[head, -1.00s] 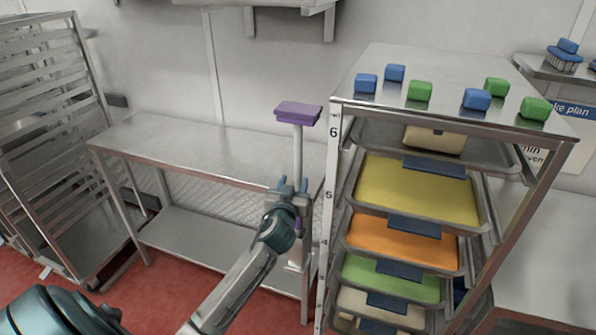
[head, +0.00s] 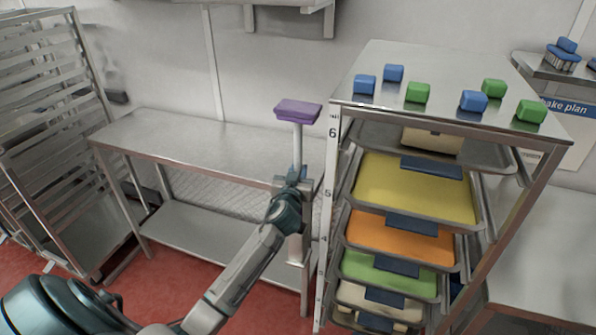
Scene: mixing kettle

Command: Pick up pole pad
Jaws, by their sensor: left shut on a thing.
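The pole pad is a purple block-shaped head (head: 298,111) on a pale upright pole (head: 297,148), in the middle of the head view. It stands upright in front of the steel table's right end. My left gripper (head: 293,180) is shut on the pole, well below the purple head. The gripper and wrist hide part of the pole, and a pale lower piece shows below them. My right gripper is not in view.
A tray rack (head: 334,190) with coloured trays stands close on the right, with blue and green blocks on top. A steel table (head: 200,143) is behind the pole. Red floor shows in front.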

